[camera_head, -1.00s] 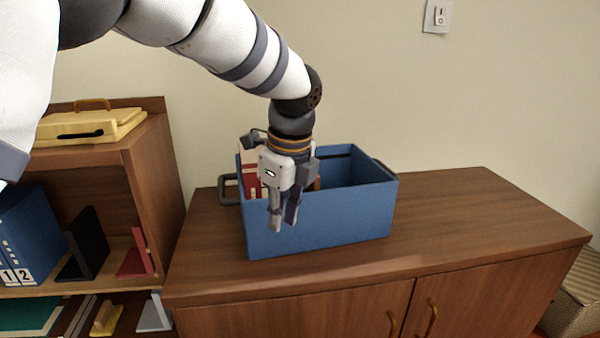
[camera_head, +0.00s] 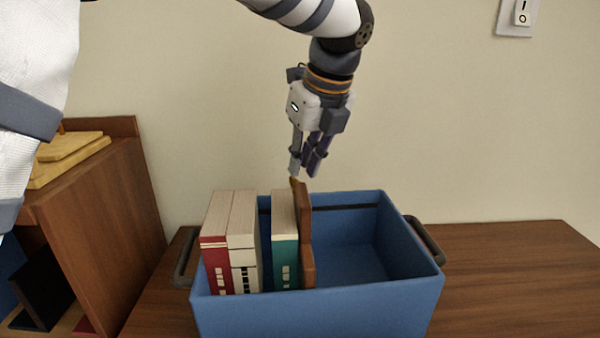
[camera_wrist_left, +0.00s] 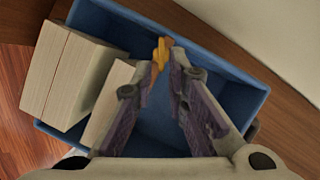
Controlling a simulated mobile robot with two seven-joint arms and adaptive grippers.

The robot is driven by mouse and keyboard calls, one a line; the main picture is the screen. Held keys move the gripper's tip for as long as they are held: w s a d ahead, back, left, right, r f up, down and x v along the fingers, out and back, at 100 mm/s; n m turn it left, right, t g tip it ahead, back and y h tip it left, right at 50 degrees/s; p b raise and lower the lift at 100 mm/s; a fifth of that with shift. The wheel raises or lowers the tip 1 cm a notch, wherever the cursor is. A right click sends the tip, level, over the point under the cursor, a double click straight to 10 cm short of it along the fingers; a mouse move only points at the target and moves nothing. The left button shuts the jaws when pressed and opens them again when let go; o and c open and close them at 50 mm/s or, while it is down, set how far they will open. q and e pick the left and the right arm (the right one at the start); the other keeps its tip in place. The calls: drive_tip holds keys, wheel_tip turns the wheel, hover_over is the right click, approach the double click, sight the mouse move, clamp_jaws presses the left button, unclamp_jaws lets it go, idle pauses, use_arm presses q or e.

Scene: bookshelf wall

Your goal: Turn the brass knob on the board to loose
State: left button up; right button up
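A narrow brown board (camera_head: 305,240) stands upright in the blue crate, just right of the books. In the left wrist view a small brass-coloured piece (camera_wrist_left: 160,54), seemingly the knob, shows at the board's top. My left gripper (camera_head: 304,172) points down just above the board's upper end. Its fingers are apart with a narrow gap and nothing held. In the left wrist view the brass piece appears beyond and between the fingertips (camera_wrist_left: 164,72); whether they touch it I cannot tell. The knob's turned position cannot be read. My right gripper is not in view.
The blue crate (camera_head: 320,314) sits on a wooden cabinet top (camera_head: 500,262). Several books (camera_head: 228,240) stand in its left part, close to the board. Its right part is empty. A wooden shelf unit (camera_head: 105,225) stands at left. A light switch (camera_head: 521,14) is on the wall.

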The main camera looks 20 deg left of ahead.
sight(297, 180)
use_arm(q)
drive_tip(key=x, duration=0.3)
drive_tip(key=shift+w+a+f, duration=0.1)
drive_tip(key=shift+f, duration=0.25)
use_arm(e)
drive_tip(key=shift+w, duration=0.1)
use_arm(q)
clamp_jaws()
